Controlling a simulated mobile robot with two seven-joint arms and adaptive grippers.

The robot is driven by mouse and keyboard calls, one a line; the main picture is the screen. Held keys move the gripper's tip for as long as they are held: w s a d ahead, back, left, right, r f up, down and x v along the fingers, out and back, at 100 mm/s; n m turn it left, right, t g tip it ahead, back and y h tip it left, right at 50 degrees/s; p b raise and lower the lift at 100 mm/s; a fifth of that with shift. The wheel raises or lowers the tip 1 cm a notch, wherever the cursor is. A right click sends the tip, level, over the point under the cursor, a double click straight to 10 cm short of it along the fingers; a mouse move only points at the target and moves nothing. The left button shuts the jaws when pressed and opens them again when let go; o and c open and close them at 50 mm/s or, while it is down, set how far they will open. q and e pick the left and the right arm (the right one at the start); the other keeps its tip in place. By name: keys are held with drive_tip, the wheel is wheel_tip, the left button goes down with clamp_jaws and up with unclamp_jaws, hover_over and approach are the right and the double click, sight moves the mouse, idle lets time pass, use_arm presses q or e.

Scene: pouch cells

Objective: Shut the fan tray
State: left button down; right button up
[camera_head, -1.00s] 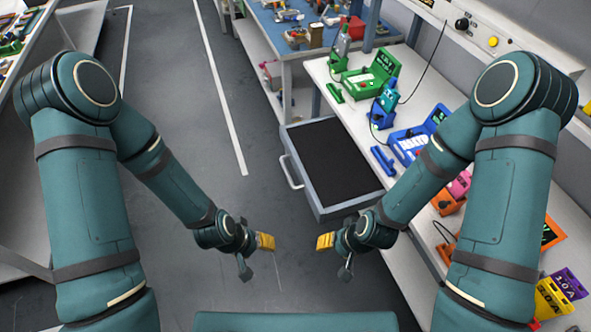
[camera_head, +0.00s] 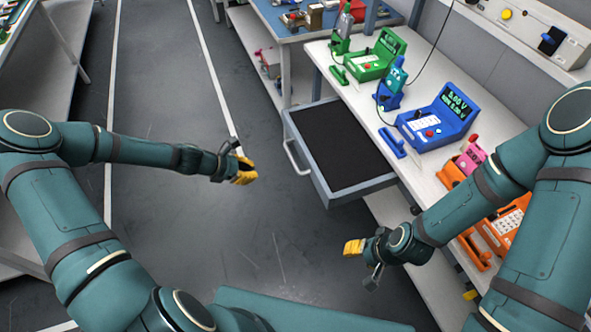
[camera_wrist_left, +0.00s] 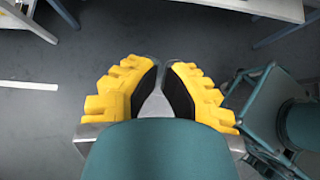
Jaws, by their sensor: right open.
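The fan tray (camera_head: 319,187), a grey drawer with a dark lining, is pulled out from under the white bench. Its light handle (camera_head: 292,158) is on its left front face. My left gripper (camera_head: 245,171), with yellow fingers, is left of the handle, apart from it, over the floor. In the left wrist view, its fingers (camera_wrist_left: 160,75) stand apart with nothing between them. My right gripper (camera_head: 354,247) is open and empty, below the tray's near corner in the picture and apart from it.
The white bench (camera_head: 322,55) carries green, blue and orange instruments, including a blue meter (camera_head: 440,120). A blue-topped table (camera_head: 275,28) stands at the back. A shelf (camera_head: 45,60) stands at the far left. The grey floor (camera_head: 170,90) left of the tray is clear.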

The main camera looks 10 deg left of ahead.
use_arm(q)
drive_tip(key=w+d+f+b, duration=0.2)
drive_tip(key=w+d+f, duration=0.3)
drive_tip(key=w+d, duration=0.2)
drive_tip(key=shift+d+f+n, duration=0.2)
drive_tip(key=shift+d+n, duration=0.1)
drive_tip(key=shift+d, duration=0.65)
use_arm(e)
drive_tip(key=shift+w+d+f, duration=0.1)
drive_tip(key=shift+w+f, duration=0.05)
drive_tip(key=shift+f, duration=1.15)
use_arm(q)
drive_tip(key=shift+w+d, duration=0.1)
drive_tip(key=shift+w, duration=0.1)
use_arm(e)
drive_tip(key=shift+d, duration=0.15)
